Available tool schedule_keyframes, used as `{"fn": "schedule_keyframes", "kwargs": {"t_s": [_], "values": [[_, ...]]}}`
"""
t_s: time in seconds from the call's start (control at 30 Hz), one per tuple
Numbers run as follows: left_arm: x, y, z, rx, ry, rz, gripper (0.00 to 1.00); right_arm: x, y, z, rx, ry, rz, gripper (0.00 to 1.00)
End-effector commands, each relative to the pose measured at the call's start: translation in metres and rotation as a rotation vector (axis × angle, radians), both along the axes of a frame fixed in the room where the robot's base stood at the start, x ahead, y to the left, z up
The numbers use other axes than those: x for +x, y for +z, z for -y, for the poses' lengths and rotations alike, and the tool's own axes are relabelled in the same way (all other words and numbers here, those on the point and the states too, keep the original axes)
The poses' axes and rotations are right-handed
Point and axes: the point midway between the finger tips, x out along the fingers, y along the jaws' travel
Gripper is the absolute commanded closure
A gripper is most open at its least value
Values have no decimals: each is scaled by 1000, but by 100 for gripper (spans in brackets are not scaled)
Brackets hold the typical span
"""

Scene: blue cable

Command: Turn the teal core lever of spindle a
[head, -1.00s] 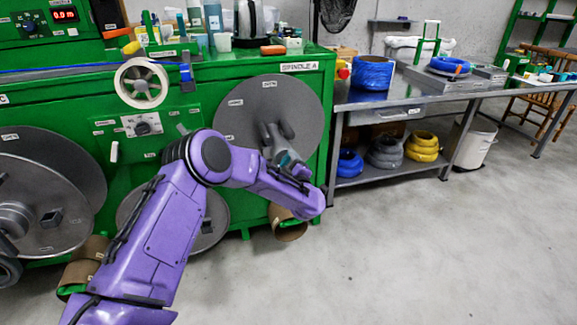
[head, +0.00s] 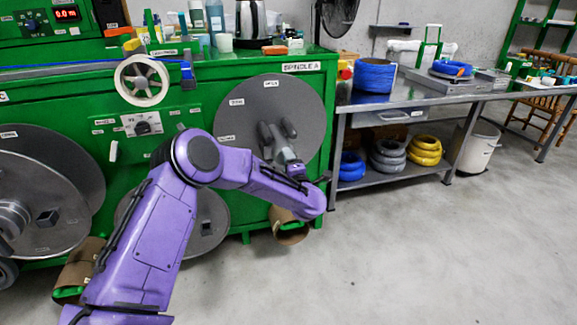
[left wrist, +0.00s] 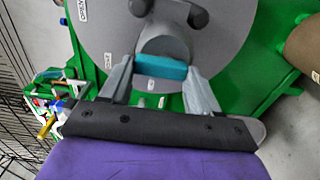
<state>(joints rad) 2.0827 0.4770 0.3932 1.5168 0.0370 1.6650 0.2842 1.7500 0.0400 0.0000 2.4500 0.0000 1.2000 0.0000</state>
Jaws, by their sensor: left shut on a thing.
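The teal core lever (left wrist: 165,69) shows in the left wrist view at the grey hub of spindle A's round grey disc (head: 240,125). My left gripper (left wrist: 160,82) has one finger at each end of the lever and is shut on it. In the head view, my left gripper (head: 280,150) is at the disc's lower middle, and the lever is hidden behind it and my purple arm. The disc carries small white labels; one reads OPEN (left wrist: 82,12) in the wrist view. My right gripper is not in view.
The green machine (head: 200,100) bears the SPINDLE A sign (head: 302,67) above the disc. A cardboard tube (head: 290,230) sits below it. A grey bench (head: 420,97) with blue, grey and yellow cable coils stands to the right. The floor in front is clear.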

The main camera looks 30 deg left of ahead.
Motion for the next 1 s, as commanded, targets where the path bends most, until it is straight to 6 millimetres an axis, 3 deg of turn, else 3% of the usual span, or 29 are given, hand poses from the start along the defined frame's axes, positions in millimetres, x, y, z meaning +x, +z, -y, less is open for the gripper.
{"fn": "schedule_keyframes", "kwargs": {"t_s": [0.47, 0.5, 0.53, 0.87, 1.0], "values": [[-1, -3, 1, -12, 1, 7, 69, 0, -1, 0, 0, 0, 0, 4], [-1, -3, 1, -12, 1, 7, 25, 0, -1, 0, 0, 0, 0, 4], [-1, -2, 1, -12, 1, 7, 15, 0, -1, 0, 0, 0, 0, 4], [-2, -1, 3, -9, -1, 8, 13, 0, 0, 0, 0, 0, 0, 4], [-15, 1, 21, -8, -5, 6, 13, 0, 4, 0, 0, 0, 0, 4]]}}
